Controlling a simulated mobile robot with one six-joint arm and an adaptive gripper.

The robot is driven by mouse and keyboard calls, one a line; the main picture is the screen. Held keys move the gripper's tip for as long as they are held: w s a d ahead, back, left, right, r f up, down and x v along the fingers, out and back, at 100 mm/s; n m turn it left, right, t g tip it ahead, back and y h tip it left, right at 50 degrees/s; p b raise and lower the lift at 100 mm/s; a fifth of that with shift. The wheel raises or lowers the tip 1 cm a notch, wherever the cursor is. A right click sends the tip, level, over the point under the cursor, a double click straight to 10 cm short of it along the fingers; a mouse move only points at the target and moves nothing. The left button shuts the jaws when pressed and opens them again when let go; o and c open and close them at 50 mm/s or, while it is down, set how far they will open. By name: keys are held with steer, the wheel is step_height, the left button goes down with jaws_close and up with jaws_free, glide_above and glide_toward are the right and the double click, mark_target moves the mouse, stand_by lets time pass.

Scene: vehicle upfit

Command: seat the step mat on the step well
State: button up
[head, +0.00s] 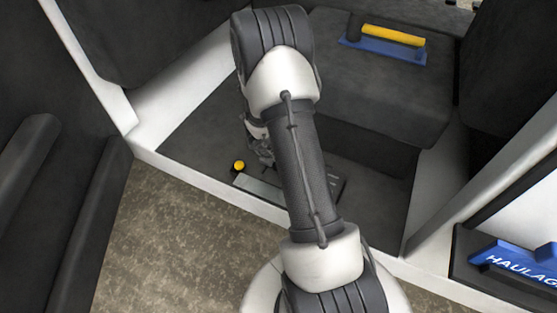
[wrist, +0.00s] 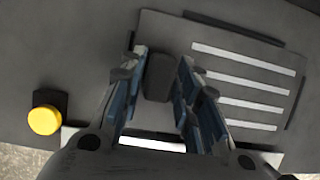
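The step mat (wrist: 244,50) is a dark grey panel with several pale stripes, lying in the right half of the wrist view. A raised dark block (wrist: 158,78) stands at its left end. My gripper (wrist: 163,58) is open, with one blue-padded finger on each side of this block. A gap shows at the right finger; contact at the left one I cannot tell. Dark edging (wrist: 232,28) shows beyond the mat, perhaps part of the step well; whether the mat lies flush I cannot tell. In the head view my arm hides most of the mat and gripper.
A yellow knob (wrist: 45,120) on a dark base is left of my gripper, and also shows in the head view (head: 239,165). A blue tool with a yellow handle (head: 393,35) lies on the raised dark block behind. A blue HAULAGE piece (head: 515,262) is at right.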

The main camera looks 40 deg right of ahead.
steer(key=shift+p+v, duration=0.7)
steer(key=shift+v, duration=0.75)
steer(key=o, duration=0.6)
steer(key=shift+c, duration=0.2)
steer(key=shift+c, duration=0.2)
steer(key=c, duration=0.5)
